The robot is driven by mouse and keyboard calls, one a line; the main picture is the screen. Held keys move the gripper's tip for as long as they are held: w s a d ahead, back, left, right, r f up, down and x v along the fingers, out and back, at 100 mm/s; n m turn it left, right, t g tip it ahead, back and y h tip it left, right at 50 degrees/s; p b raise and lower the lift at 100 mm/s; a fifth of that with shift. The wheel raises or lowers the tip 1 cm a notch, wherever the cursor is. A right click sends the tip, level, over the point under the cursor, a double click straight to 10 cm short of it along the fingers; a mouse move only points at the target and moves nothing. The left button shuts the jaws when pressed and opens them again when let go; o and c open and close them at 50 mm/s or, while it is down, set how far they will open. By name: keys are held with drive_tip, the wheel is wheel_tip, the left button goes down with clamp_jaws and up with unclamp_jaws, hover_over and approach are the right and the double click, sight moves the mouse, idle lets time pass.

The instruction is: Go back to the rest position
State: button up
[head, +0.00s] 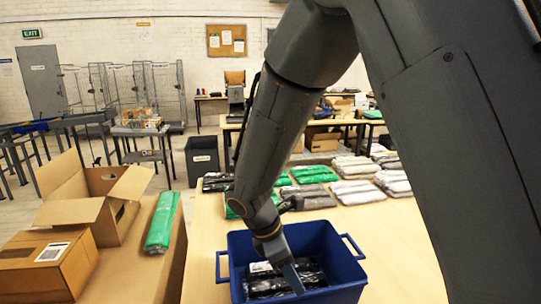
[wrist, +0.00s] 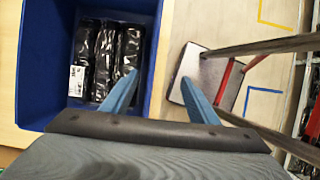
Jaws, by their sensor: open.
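My gripper (wrist: 159,76) shows in the wrist view as two blue fingers spread apart with nothing between them. The left finger appears over the inside of the blue bin (wrist: 35,60) and the right one beyond its wall. In the head view my gripper (head: 291,277) hangs down at the blue bin (head: 347,270), in front of its inside; its exact height over the rim is hard to tell. Black plastic-wrapped packages (wrist: 105,60) lie side by side in the bin, one with a white label. They also show in the head view (head: 262,284).
The wooden table carries rows of green, white and dark packages (head: 358,192) behind the bin. At left stand an open carton (head: 75,210), a closed carton (head: 40,265) and a green package (head: 162,222). The table right of the bin is clear.

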drive_tip(key=s+d+f+m+y+b, duration=0.2)
drive_tip(key=s+d+f+m+b, duration=0.1)
drive_tip(key=d+m+b, duration=0.2)
drive_tip(key=s+d+f+m+y+b, duration=0.2)
drive_tip(key=d+m, duration=0.6)
drive_tip(key=m, duration=0.6)
drive_tip(key=s+f+b, duration=0.1)
drive_tip(key=s+b, duration=0.1)
drive_tip(key=shift+d+b, duration=0.35)
drive_tip(key=shift+b, duration=0.05)
drive_tip(key=shift+s+d+f+m+y, duration=0.1)
drive_tip(key=shift+s+d+m+y, duration=0.2)
drive_tip(key=shift+m, duration=0.3)
